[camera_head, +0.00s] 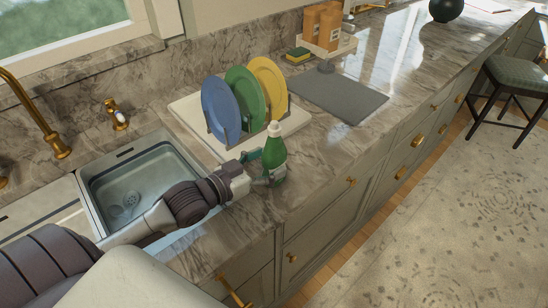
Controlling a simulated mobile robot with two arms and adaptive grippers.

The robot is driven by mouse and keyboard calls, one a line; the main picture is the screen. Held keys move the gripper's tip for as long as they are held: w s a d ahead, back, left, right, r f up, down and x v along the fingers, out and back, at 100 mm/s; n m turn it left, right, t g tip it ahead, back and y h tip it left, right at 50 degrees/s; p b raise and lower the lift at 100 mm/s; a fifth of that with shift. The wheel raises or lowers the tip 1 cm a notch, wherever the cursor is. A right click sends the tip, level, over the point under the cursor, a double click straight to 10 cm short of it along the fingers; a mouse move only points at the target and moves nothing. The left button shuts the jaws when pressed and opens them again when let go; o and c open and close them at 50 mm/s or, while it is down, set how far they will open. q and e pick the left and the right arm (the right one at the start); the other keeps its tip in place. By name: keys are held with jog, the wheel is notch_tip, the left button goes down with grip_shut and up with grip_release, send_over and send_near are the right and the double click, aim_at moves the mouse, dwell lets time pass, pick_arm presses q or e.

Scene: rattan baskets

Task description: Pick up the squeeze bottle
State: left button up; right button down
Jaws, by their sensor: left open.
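The squeeze bottle (274,150) is green with a white top and stands upright on the marble counter, in front of the plate rack. My left arm reaches in from the lower left across the sink edge. My left gripper (262,168) is open at the bottle's left side, with its fingers close around the lower body. I cannot tell whether they touch it. The gripper hides part of the bottle's lower left side. My right gripper is not in view.
Blue, green and yellow plates (242,98) stand in a rack on a white tray (187,108) behind the bottle. A sink (150,172) lies to the left. A grey mat (338,95) lies further back right. Clear counter lies right of the bottle.

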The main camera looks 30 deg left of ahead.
pick_arm(q)
jog(key=shift+x, duration=1.35)
grip_shut()
